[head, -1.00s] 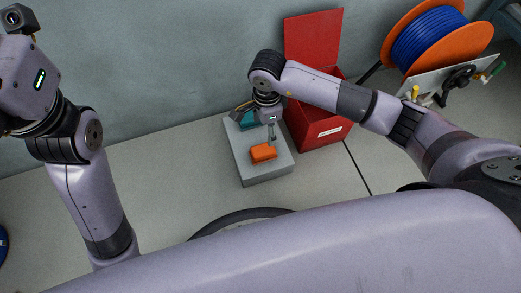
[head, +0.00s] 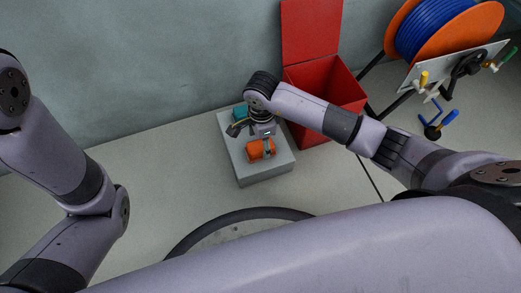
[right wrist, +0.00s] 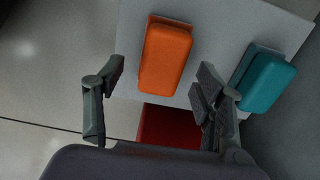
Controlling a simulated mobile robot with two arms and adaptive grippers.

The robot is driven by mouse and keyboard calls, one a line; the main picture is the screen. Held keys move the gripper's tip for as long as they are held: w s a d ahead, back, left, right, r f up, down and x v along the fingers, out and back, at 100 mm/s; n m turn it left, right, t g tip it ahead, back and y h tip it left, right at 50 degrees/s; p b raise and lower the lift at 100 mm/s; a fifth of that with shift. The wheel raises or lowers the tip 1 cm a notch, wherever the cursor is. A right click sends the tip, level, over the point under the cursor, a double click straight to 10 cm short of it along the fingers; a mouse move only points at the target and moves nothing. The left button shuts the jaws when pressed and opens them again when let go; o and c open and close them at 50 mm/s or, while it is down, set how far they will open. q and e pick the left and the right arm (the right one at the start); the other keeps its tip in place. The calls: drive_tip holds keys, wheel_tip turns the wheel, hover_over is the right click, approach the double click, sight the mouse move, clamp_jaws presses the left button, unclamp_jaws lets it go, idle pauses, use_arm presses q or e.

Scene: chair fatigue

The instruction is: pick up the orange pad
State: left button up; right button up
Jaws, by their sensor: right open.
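The orange pad (head: 256,152) lies on a grey block (head: 262,175) on the floor. My right gripper (head: 264,145) is open over the pad, partly hiding it in the head view. In the right wrist view, the orange pad (right wrist: 166,58) lies ahead, between the lines of the two open fingers (right wrist: 160,82). Nothing is held between these fingers. A gap shows between each finger and the pad's sides. Whether the fingertips are down at the pad's height I cannot tell. My left arm shows at the left, but its gripper is out of view.
A teal pad (head: 240,112) lies on the same block, behind the orange one, near the wall; it also shows in the right wrist view (right wrist: 266,82). An open red box (head: 330,90) stands right of the block. A blue hose reel (head: 436,30) is farther right.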

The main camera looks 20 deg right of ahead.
sight(261, 145)
wheel_tip(261, 145, down, 4)
drive_tip(key=shift+w+r+b, duration=0.15)
drive_tip(key=shift+r+b, duration=0.05)
drive_tip(key=shift+b, duration=0.85)
drive_tip(key=c, duration=1.2)
